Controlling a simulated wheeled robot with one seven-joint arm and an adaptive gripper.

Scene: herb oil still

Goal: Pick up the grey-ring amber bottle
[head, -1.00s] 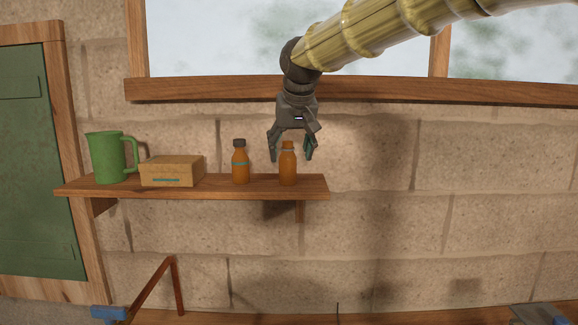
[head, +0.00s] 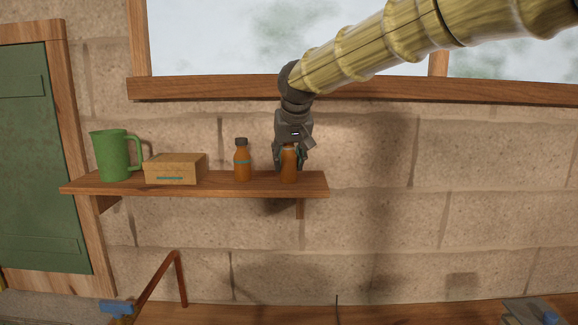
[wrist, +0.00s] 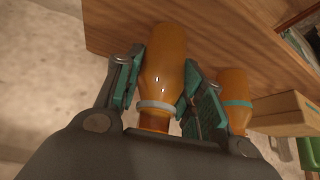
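The grey-ring amber bottle (head: 289,173) stands upright near the right end of the wooden shelf (head: 215,189). My gripper (head: 289,164) is above it, pointing down, with its fingers around the bottle's upper part. In the wrist view the bottle (wrist: 166,60) lies between the two teal-padded fingers, its grey ring near the palm. The gripper (wrist: 163,66) is open; a narrow gap shows beside the left pad, and contact on the right pad is hard to tell. The bottle's top is partly hidden by the gripper.
A second amber bottle (head: 242,163) with a teal ring stands just left; in the wrist view it (wrist: 236,88) is close beside the right finger. Farther left are a cardboard box (head: 175,169) and a green mug (head: 112,157). The stone wall is behind the shelf.

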